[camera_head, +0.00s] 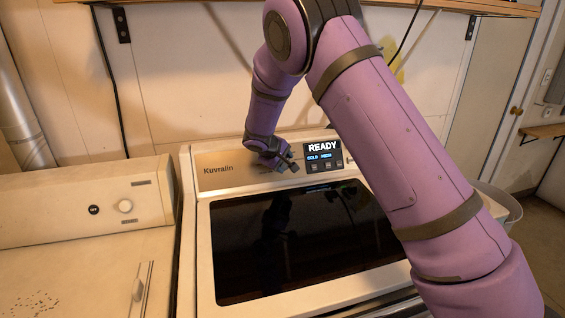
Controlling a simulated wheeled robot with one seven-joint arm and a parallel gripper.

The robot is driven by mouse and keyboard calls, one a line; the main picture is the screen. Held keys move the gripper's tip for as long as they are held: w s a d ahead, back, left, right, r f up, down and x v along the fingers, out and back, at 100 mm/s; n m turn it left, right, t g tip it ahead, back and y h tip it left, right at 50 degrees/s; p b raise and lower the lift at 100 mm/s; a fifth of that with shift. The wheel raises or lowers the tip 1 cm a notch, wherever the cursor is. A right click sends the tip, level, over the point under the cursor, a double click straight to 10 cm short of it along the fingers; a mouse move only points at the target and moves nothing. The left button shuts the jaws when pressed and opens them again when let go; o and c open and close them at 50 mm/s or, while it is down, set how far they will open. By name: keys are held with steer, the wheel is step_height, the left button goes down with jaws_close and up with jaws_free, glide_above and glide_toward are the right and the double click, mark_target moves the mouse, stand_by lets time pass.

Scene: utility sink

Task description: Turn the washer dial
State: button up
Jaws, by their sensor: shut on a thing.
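The washer (203,240) is a white machine with a dark glass lid and the name Kuvraiin on its raised back panel. A small screen (323,152) on the panel reads READY, with blue text below. My gripper (290,163) is at the panel, just left of the screen. It is shut on the washer dial, which is mostly hidden behind the fingers. How far the dial is turned cannot be seen.
A second white machine (60,215) with a small black button and a round pale knob (125,205) stands on the left. A wooden shelf (430,5) runs along the wall above. A grey bin (500,200) stands at the right. My purple arm crosses the right side.

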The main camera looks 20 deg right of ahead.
steer(key=o, duration=0.9)
steer(key=shift+o, duration=0.2)
steer(key=v, duration=1)
steer(key=shift+s+a+r, duration=0.2)
steer(key=shift+a, duration=0.05)
steer(key=shift+r, duration=0.1)
